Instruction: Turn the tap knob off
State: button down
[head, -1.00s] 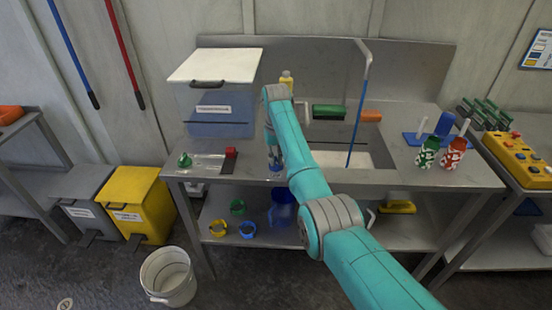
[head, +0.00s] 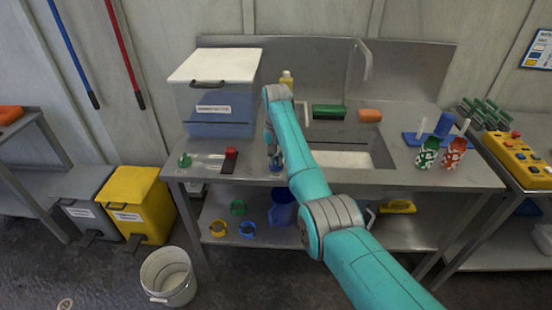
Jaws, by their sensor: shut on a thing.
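The fingers are small and partly hidden by my teal arm, and the knob's exact angle cannot be seen.
Left of the gripper lie a clear plate (head: 205,162) with a green piece and a red-and-dark piece (head: 229,160). A lidded bin (head: 215,105) stands behind.

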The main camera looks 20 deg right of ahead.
aim_at(276, 160)
jog(key=c, duration=1.2)
grip_release()
jog(key=shift+o, duration=0.2)
jog(key=shift+r, duration=0.1)
notch_tip(276, 160, up, 7)
jog(key=shift+r, duration=0.15)
